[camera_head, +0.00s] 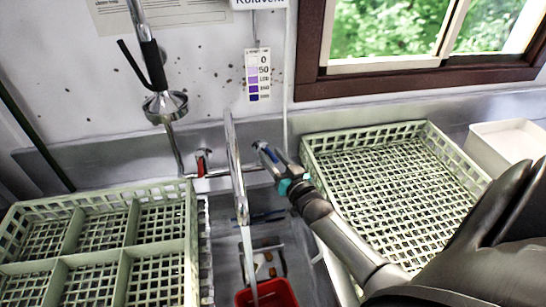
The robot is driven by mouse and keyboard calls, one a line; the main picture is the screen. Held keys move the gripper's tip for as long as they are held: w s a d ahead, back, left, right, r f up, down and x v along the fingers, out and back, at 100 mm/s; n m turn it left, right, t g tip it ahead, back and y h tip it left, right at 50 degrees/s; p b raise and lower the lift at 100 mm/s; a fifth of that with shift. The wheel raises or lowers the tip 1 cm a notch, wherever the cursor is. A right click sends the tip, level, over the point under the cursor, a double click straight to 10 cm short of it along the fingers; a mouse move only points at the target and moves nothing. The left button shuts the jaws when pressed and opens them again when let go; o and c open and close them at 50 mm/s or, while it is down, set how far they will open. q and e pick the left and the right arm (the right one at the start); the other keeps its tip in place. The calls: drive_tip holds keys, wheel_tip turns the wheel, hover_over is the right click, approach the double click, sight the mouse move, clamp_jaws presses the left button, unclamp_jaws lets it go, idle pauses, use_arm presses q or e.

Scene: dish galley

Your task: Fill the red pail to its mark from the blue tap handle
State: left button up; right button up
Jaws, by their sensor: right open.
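The red pail (267,295) stands in the sink under the spout, cut off by the bottom edge of the view. A pale, narrow stream (249,262) runs from the spout (236,170) down into it. The mark and the water level inside cannot be made out. The blue tap handle (267,153) is on the wall, right of the spout. My right gripper (279,170) is open, with its fingertips at the blue handle; I cannot tell whether they touch it. My left gripper is not in view.
A red tap handle (203,163) sits left of the spout. A spray head (165,105) hangs above. Pale green racks stand left (190,240) and right (432,128) of the sink. A white tub (508,135) is at the far right, below the window.

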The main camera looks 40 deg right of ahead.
drive_tip(key=shift+s, duration=0.1)
drive_tip(key=s+a, duration=0.2)
drive_tip(key=s, duration=0.9)
drive_tip(key=shift+s+p, duration=0.35)
drive_tip(key=shift+p, duration=0.05)
drive_tip(key=shift+c, duration=0.2)
